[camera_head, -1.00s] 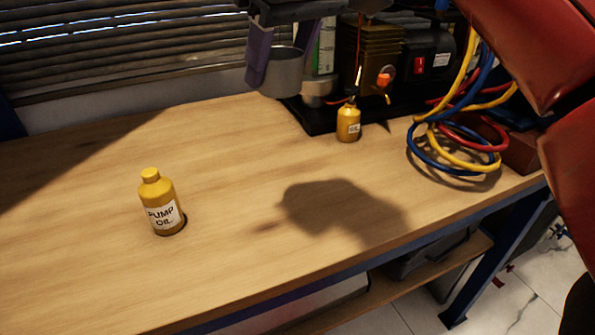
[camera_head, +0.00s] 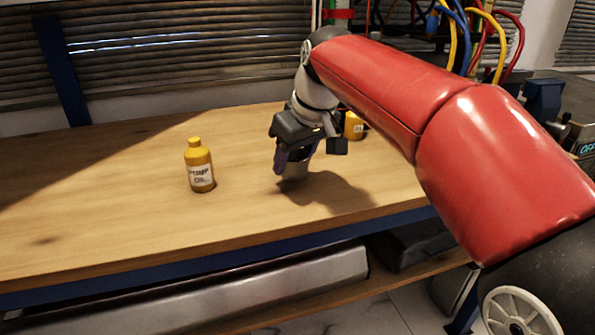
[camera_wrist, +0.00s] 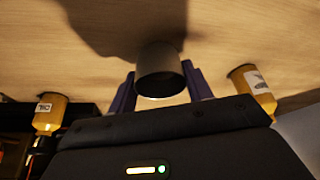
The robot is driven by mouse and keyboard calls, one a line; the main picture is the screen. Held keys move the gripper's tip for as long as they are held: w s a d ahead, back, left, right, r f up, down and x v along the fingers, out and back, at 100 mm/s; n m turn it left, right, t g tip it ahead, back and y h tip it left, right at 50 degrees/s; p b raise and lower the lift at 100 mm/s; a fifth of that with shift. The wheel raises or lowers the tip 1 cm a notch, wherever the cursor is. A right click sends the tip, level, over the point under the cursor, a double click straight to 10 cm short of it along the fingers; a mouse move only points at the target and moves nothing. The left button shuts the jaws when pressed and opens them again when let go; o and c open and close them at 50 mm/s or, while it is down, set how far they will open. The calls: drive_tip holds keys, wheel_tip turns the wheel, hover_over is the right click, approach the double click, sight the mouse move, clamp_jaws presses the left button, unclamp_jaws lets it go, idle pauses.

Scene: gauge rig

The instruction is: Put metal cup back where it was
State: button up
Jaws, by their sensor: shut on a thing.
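The metal cup (camera_head: 294,171) is a small grey cylinder held low over the wooden bench, or on it; I cannot tell whether its base touches. My gripper (camera_head: 292,164) is shut on it, with purple fingers at its sides. In the wrist view the cup (camera_wrist: 160,72) sits between the two fingers (camera_wrist: 160,88), its dark opening towards the camera. A shadow lies beside it on the wood.
A yellow pump oil bottle (camera_head: 200,170) stands upright left of the cup. A smaller yellow bottle (camera_head: 354,127) stands behind my gripper to the right. The wooden bench (camera_head: 100,225) is clear at the left and front. Coloured hoses (camera_head: 478,35) hang at the back right.

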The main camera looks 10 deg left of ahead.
drive_tip(key=shift+f, duration=0.8)
drive_tip(key=o, duration=1.1)
drive_tip(key=shift+w, duration=0.1)
drive_tip(key=p+v, duration=0.2)
drive_tip(key=v, duration=1)
drive_tip(key=s+d+f+m+t+h, duration=0.1)
drive_tip(key=s+d+f+m, duration=0.2)
drive_tip(key=d, duration=0.5)
drive_tip(key=s+d+f+m+t+h, duration=0.1)
drive_tip(key=s+d+f+m, duration=0.2)
drive_tip(key=d, duration=0.4)
drive_tip(key=s+d+f+m, duration=0.1)
drive_tip(key=s+d+f, duration=0.2)
drive_tip(key=s+f, duration=0.1)
drive_tip(key=s+d+f+m+h, duration=0.1)
drive_tip(key=s+d+f+m, duration=0.1)
drive_tip(key=s+d+f, duration=0.2)
drive_tip(key=s+d+f+m, duration=0.1)
drive_tip(key=s+d+f, duration=0.2)
drive_tip(key=f, duration=0.5)
drive_tip(key=shift+s+d+f+m+t+h, duration=0.1)
drive_tip(key=shift+s+d+m+t+h, duration=0.2)
drive_tip(key=shift+s+d+t, duration=0.15)
drive_tip(key=shift+w, duration=0.1)
